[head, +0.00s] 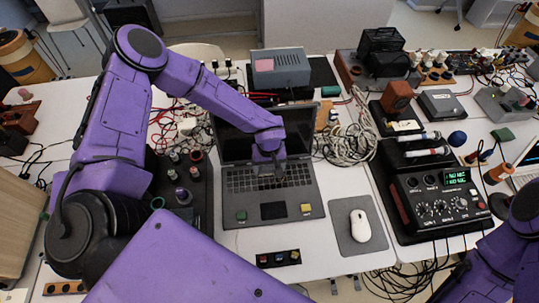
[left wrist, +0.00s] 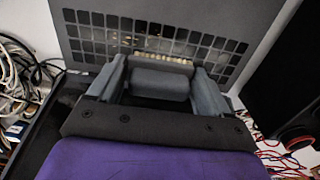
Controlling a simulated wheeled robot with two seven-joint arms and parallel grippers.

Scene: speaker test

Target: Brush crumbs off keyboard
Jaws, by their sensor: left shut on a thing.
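An open dark laptop stands in the middle of the table in the head view, its keyboard (head: 240,182) facing me. My left gripper (head: 268,170) is over the upper middle of the keyboard. In the left wrist view, the left gripper (left wrist: 158,80) is shut on a grey brush (left wrist: 160,84) with a row of pale bristles. The bristles are at or just above the keys (left wrist: 100,36); I cannot tell whether they touch. Small brownish specks show among the keys, too small to identify as crumbs. My right arm shows at the lower right of the head view; its gripper is out of view.
A green block (head: 241,216) and a yellow block (head: 306,208) lie on the laptop's palm rest. A white mouse (head: 360,226) on a grey mat (head: 346,241) and a black device with knobs (head: 448,207) stand right.

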